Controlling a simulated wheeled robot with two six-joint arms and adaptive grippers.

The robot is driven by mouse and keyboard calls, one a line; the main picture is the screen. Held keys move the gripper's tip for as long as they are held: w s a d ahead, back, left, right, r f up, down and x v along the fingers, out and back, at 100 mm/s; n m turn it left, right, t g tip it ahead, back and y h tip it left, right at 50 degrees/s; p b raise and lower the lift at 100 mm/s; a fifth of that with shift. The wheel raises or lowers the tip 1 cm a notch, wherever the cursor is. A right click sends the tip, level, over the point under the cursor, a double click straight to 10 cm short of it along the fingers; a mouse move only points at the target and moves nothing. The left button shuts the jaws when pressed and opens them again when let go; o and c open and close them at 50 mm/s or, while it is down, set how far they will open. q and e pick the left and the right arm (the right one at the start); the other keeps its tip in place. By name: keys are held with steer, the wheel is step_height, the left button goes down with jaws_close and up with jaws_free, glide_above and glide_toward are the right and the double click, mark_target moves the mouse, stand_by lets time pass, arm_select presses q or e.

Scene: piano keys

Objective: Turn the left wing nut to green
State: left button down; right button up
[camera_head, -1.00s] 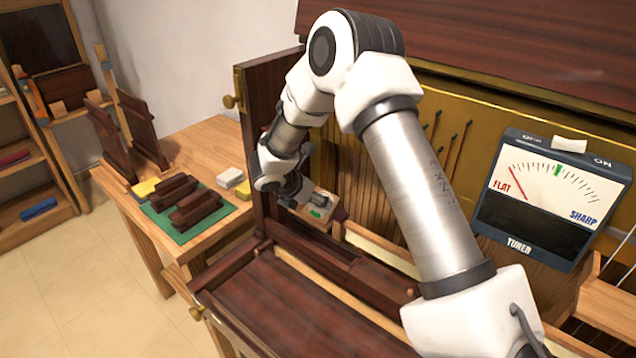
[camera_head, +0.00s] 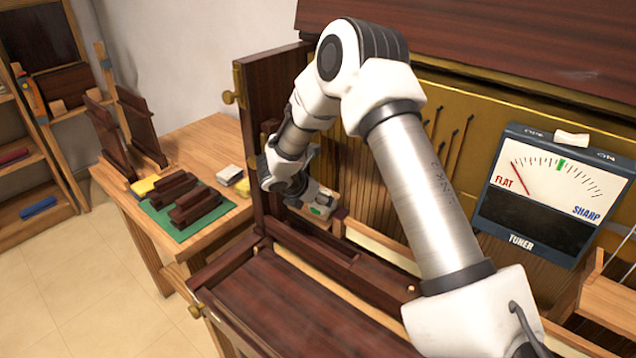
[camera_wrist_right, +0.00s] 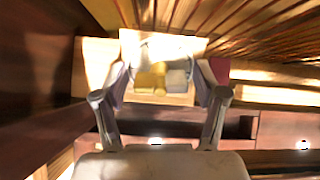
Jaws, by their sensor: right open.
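The tuner (camera_head: 545,195) hangs at the right in the head view. Its red needle points at the FLAT side, left of the green mark. My right gripper (camera_head: 312,193) is inside the piano's left end, by a small wooden block with a green spot (camera_head: 319,211). In the right wrist view my gripper (camera_wrist_right: 161,78) is open, with one finger at each side of a blurred yellow and grey piece (camera_wrist_right: 160,80), probably the left wing nut. I cannot tell whether the fingers touch it. My left gripper is not in view.
The piano's dark side panel (camera_head: 270,90) stands close left of my right gripper. A wooden table (camera_head: 205,135) at the left holds dark wooden parts on a green mat (camera_head: 165,222). A shelf (camera_head: 35,205) stands at the far left.

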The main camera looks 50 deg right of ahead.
steer(key=shift+a+r+p, duration=0.4)
steer(key=shift+r+p, duration=0.05)
steer(key=shift+p, duration=0.05)
steer(key=c, duration=0.9)
